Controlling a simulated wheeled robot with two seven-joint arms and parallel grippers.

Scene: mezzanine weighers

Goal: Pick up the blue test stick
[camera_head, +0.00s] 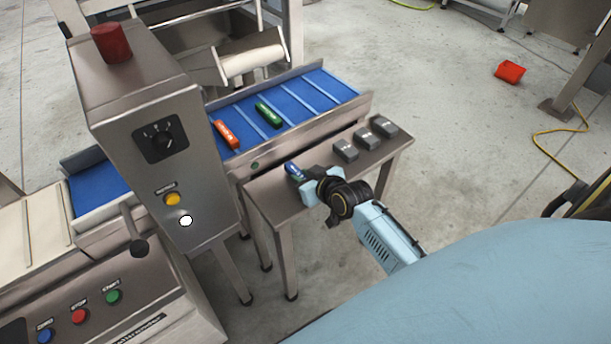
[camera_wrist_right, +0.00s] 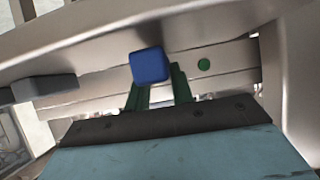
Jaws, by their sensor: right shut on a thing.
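The blue test stick (camera_head: 294,171) shows at the tip of my right gripper (camera_head: 308,180), over the left part of the small steel side table (camera_head: 270,198). In the right wrist view the end of the blue stick (camera_wrist_right: 150,66) sits between the green fingers of the right gripper (camera_wrist_right: 160,88), which is shut on it. Whether the stick touches the table top is hard to tell. An orange stick (camera_head: 227,134) and a green stick (camera_head: 269,115) lie on the blue conveyor belt (camera_head: 290,98). My left gripper is not in view.
Several grey blocks (camera_head: 366,139) stand on the table's right part. A steel control box (camera_head: 150,130) with a red lamp (camera_head: 111,43) rises to the left. The conveyor's side rail (camera_head: 310,128) runs behind the table.

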